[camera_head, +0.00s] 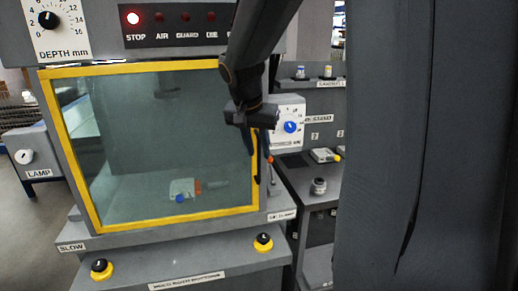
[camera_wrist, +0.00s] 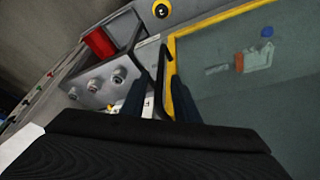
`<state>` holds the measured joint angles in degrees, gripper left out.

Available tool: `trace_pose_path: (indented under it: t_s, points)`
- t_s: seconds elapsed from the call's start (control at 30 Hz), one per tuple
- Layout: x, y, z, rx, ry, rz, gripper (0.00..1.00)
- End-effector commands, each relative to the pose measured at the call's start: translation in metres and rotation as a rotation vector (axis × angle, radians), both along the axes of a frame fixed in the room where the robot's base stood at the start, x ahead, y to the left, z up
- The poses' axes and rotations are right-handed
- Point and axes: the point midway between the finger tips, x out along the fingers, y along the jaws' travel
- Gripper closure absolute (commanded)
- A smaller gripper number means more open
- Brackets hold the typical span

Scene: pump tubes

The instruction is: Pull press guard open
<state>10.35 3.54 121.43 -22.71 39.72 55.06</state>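The press guard (camera_head: 150,150) is a clear pane in a yellow frame on the press front, and it looks closed. Behind it sits a small pale part with blue and orange bits. A dark upright handle (camera_head: 256,167) is on the frame's right edge; it also shows in the wrist view (camera_wrist: 163,66). My gripper (camera_head: 262,150) is at this right edge. In the wrist view my gripper (camera_wrist: 159,98) has its two dark fingers apart, one on each side of the handle's line. Whether they touch the handle cannot be told.
The STOP lamp (camera_head: 134,18) is lit red above the guard. Black-and-yellow buttons (camera_head: 102,268) (camera_head: 263,242) stand on the ledge below. A box with a blue knob (camera_head: 290,127) and a side bench are close right of my gripper. A lamp box (camera_head: 32,157) is at left.

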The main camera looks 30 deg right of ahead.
Motion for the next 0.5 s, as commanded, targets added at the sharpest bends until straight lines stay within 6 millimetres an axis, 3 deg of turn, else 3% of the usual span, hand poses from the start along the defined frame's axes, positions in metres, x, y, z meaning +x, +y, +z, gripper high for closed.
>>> trace_pose_path:
  t_s: [0.17,0.43,0.5]
  points:
    - [0.0025,-0.004,-0.0118,0.0,0.001,0.0,0.72]
    - [0.0034,-0.0042,-0.0136,0.001,-0.001,0.0,0.72]
    - [0.0033,-0.0041,-0.0135,0.001,-0.001,0.0,0.81]
